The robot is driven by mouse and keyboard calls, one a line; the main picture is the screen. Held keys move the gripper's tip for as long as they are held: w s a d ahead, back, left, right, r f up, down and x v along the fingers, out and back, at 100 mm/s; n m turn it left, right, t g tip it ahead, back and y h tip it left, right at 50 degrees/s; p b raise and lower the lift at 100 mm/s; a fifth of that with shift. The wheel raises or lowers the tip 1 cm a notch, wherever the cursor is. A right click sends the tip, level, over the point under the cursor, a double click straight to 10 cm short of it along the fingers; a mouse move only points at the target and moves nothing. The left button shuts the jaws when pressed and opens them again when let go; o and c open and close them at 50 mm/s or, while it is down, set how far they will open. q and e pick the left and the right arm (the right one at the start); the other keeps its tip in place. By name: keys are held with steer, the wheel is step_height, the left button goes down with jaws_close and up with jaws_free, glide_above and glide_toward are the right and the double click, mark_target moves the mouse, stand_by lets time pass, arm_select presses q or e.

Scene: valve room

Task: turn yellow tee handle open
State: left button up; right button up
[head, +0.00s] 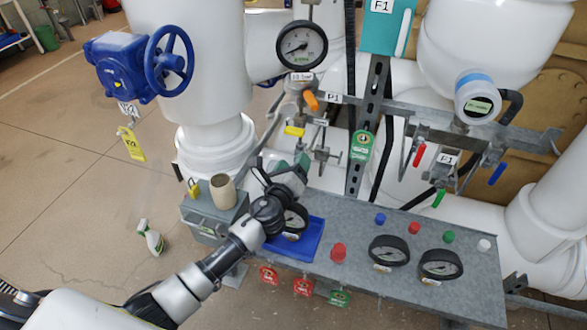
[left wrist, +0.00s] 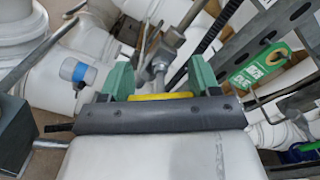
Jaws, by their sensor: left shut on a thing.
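A yellow handle bar (left wrist: 160,96) lies across between the green fingers of my left gripper (left wrist: 158,82) in the left wrist view. A metal valve stem stands just beyond it. The gripper is shut on this bar, partly hidden by the dark hand edge. In the head view my left gripper (head: 303,163) is at the pipework above the grey panel, and its grip is hidden there. A yellow handle (head: 294,131) shows just above the gripper; I cannot tell whether it is the same one. My right gripper is not in view.
An orange handle (head: 311,100) and a pressure gauge (head: 301,45) are above the gripper. A green tag (head: 361,146) hangs to its right. Red (head: 419,153) and blue (head: 497,174) handles are further right. The panel (head: 350,217) carries gauges and knobs below. A cardboard tube (head: 222,191) stands left.

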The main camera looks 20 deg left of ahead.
arm_select(q)
steer(key=n, duration=0.2)
steer(key=n+b, duration=0.1)
steer(key=n, duration=0.2)
steer(key=shift+f+n+b, duration=0.25)
steer(key=shift+n+b, duration=0.05)
steer(key=shift+b, duration=0.1)
steer(key=n+b, duration=0.1)
steer(key=n, duration=0.3)
steer(key=shift+a+n, duration=0.1)
steer(key=shift+n, duration=0.3)
steer(key=o, duration=0.9)
steer(key=shift+s, duration=0.1)
steer(key=s, duration=0.5)
steer(key=s+b, duration=0.1)
steer(key=s, duration=0.4)
steer(key=shift+s+a, duration=0.2)
steer(key=shift+s, duration=0.1)
